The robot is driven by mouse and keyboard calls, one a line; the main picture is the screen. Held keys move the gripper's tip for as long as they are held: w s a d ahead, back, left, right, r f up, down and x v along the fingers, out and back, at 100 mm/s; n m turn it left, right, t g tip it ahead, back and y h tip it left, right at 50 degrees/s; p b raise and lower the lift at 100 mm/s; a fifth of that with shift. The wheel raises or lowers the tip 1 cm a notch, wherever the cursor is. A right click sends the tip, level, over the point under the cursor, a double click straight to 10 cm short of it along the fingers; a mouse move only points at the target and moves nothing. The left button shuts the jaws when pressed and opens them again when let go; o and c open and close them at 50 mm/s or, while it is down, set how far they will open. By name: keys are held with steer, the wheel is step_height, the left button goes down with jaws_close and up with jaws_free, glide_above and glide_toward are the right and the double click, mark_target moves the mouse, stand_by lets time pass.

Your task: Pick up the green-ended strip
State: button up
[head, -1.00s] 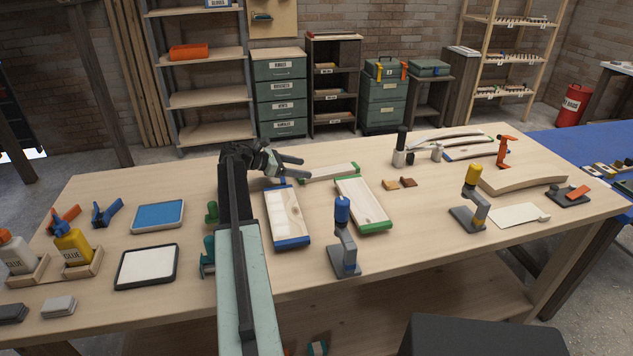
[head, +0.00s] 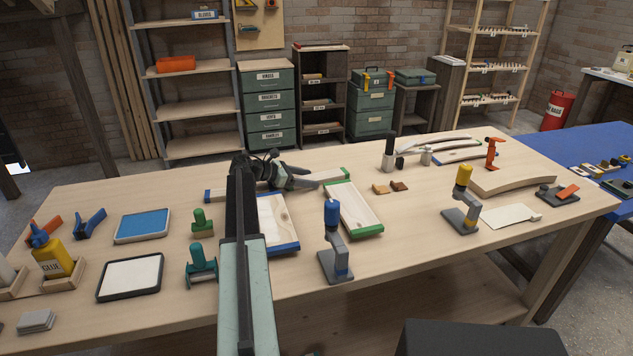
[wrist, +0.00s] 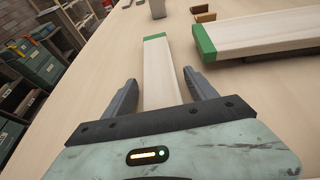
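The green-ended strip (wrist: 158,72) is a narrow pale wooden piece with a green far end. In the wrist view it runs between the two fingers of my gripper (wrist: 160,92). The fingers are open, with a gap on each side of the strip. In the head view the strip (head: 328,177) lies on the bench behind the wider boards, its green end to the right. My gripper (head: 305,181) is over its left part, and my arm hides some of it. I cannot tell the gripper's height above the bench.
A wider green-ended board (head: 352,206) lies close to the strip, and a blue-ended board (head: 278,222) is nearer. A blue-ended piece (head: 216,195) shows left of my arm. A blue-topped tool (head: 333,240) stands in front. Brown blocks (head: 390,187) lie to the right.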

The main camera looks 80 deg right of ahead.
steer(key=c, duration=1.2)
step_height(320, 180, up, 10)
steer(key=p, duration=1)
steer(key=shift+r, duration=0.2)
steer(key=shift+c, duration=0.2)
